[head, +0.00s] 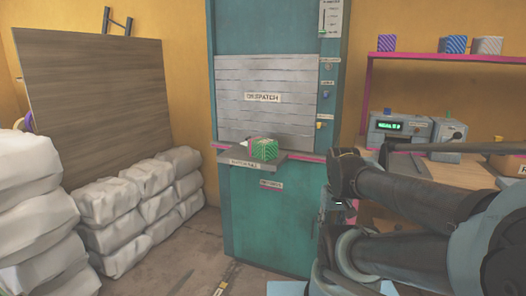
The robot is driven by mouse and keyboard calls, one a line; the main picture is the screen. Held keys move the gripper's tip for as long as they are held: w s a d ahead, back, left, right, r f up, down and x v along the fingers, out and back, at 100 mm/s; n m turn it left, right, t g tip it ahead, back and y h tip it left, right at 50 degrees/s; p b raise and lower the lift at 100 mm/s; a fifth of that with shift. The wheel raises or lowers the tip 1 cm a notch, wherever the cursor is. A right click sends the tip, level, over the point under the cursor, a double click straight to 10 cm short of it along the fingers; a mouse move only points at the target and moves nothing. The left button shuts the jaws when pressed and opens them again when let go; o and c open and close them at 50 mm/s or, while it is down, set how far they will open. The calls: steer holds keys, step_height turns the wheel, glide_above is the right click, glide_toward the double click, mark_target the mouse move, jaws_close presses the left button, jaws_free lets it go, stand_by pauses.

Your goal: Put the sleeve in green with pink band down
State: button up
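A green sleeve with a pale pattern (264,149) rests on the grey ledge (240,157) in front of the dispatch hatch. No pink band can be made out on it at this size. My arm comes in from the right, and its dark end part (338,205) hangs to the right of the ledge, apart from the green sleeve. My gripper's fingers cannot be made out there, so whether they are open or shut does not show.
The teal dispatch cabinet (262,215) has its slatted shutter (262,75) above the ledge. White sacks (110,200) are stacked at left. At right, a pink-edged shelf (440,57) holds a purple, a blue and a grey sleeve above a workbench with a device (388,127).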

steer(key=o, duration=0.4)
steer(key=shift+s+r, duration=0.25)
steer(key=o, duration=0.8)
steer(key=r, duration=0.1)
steer(key=w+r, duration=0.1)
steer(key=r, duration=0.1)
steer(key=shift+w+a+n, duration=0.25)
steer(key=shift+n, duration=0.05)
steer(key=shift+o, duration=0.2)
step_height(320, 180, up, 27)
steer(key=n+y, duration=0.3)
steer(key=n, duration=0.6)
glide_above(263, 140)
steer(key=s+d, duration=0.4)
steer(key=d, duration=0.1)
steer(key=shift+t, duration=0.5)
steer(key=x, duration=1.1)
steer(key=shift+s+a+f, duration=0.15)
steer(key=shift+a+f, duration=0.2)
steer(key=shift+a, duration=0.1)
steer(key=x, duration=0.3)
steer(key=shift+w+a+f, duration=0.25)
steer(key=shift+w, duration=0.05)
steer(key=shift+w+a+f, duration=0.15)
steer(key=shift+a+f, duration=0.05)
steer(key=shift+f, duration=0.45)
steer(key=shift+f, duration=0.25)
